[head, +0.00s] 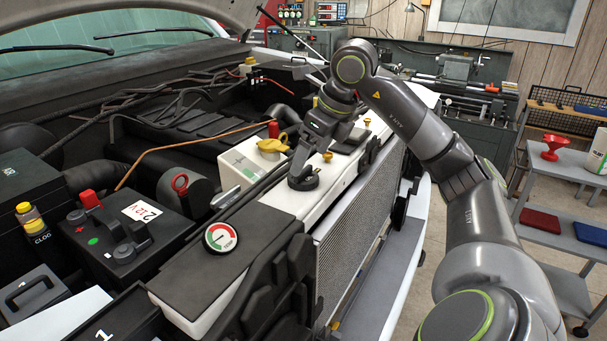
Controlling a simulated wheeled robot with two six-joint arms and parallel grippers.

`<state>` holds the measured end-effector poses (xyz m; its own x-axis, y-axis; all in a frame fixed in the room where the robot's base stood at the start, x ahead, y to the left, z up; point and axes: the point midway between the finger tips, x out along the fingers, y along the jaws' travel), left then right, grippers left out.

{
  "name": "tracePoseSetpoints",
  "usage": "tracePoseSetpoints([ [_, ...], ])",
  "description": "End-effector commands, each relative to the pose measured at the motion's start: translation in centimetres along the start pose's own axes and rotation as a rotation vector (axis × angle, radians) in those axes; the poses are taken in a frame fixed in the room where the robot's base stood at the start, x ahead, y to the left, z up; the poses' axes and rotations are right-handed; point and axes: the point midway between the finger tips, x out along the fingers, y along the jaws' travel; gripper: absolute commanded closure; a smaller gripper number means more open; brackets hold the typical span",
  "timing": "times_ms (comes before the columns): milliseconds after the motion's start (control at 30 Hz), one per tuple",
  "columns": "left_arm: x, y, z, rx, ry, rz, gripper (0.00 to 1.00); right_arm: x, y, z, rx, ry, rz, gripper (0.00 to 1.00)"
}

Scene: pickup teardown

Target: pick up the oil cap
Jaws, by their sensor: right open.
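A black round cap (303,182), which looks like the oil cap, sits on the white front panel (281,196) of the engine bay. My right gripper (301,168) points down right at this cap, its fingers open. The fingers hide part of the cap, and I cannot tell whether they touch it. My left gripper is not in view.
A white reservoir with a yellow cap (272,147) stands just left of my right gripper. A round gauge (220,237), a red-ringed dipstick (180,183) and a battery (125,240) lie further left. The radiator (350,225) is to the right. A shelf cart (560,240) stands far right.

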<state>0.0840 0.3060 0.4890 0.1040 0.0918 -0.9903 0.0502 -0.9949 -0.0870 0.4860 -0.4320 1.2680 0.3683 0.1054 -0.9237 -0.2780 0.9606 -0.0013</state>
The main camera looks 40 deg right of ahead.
Motion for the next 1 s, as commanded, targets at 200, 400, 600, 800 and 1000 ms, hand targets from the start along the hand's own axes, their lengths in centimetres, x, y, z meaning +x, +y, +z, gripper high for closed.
tracePoseSetpoints([
  [200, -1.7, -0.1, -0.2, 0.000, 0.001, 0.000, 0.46, 2.6, 0.3, -0.2, 0.001, 0.003, 0.005, 0.15],
  [400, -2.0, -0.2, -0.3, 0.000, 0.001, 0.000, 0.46, 4.2, 0.2, -0.2, -0.001, 0.000, 0.002, 0.15],
  [600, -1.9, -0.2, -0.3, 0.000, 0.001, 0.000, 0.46, 4.3, 0.2, -0.2, -0.001, -0.001, 0.001, 0.15],
  [800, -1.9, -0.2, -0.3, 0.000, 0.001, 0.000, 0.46, 4.3, 0.2, -0.2, 0.000, -0.001, 0.001, 0.41],
  [1000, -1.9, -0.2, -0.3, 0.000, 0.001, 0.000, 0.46, 4.2, 0.2, -0.2, 0.000, -0.001, 0.001, 0.62],
])
